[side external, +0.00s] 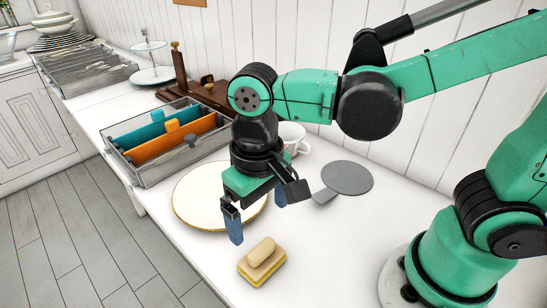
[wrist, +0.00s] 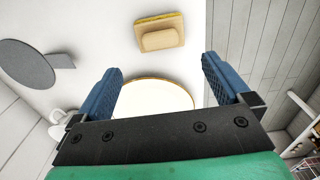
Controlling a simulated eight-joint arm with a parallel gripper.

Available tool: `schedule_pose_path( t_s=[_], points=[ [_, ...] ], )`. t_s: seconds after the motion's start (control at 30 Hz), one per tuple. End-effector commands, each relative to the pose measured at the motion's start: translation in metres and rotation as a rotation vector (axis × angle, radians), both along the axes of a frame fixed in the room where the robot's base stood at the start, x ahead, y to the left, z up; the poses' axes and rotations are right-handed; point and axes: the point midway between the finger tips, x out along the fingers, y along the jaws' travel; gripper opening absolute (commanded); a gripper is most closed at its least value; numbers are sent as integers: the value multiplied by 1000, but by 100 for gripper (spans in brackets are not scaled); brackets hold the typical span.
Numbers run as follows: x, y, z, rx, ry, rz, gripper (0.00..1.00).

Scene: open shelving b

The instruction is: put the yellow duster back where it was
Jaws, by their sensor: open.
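The yellow duster (side external: 262,262), a pale yellow block with a tan rounded handle on top, lies on the white tabletop near its front edge. It also shows in the wrist view (wrist: 160,34), top middle, beyond the fingertips. My gripper (side external: 257,214) is open and empty, its two blue fingers pointing down over the plate, apart from the duster. In the wrist view, the fingers (wrist: 162,80) are spread wide with the plate between and beyond them. I cannot tell from the frames where the duster was before.
A white gold-rimmed plate (side external: 194,198) lies under my gripper. A grey box (side external: 150,179) with upright teal and orange panels stands behind it. A white cup (side external: 296,138) and grey round paddle (side external: 347,178) are to the right. The tabletop around the duster is clear.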

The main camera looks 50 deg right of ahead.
Motion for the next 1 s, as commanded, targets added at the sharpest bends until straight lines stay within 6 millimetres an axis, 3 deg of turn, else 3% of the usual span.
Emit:
schedule_pose_path(
  t_s=[0.2,0.4,0.47,0.7,0.8,1.0],
  points=[
    [0,0,29,0,0,0,97],
    [1,-5,40,9,-16,-3,97],
    [5,-15,39,28,-59,-8,97],
    [27,-91,28,61,-433,-16,97],
    [30,-113,26,27,-552,-11,97],
    [32,-126,26,-4,-624,0,97]
  ],
)
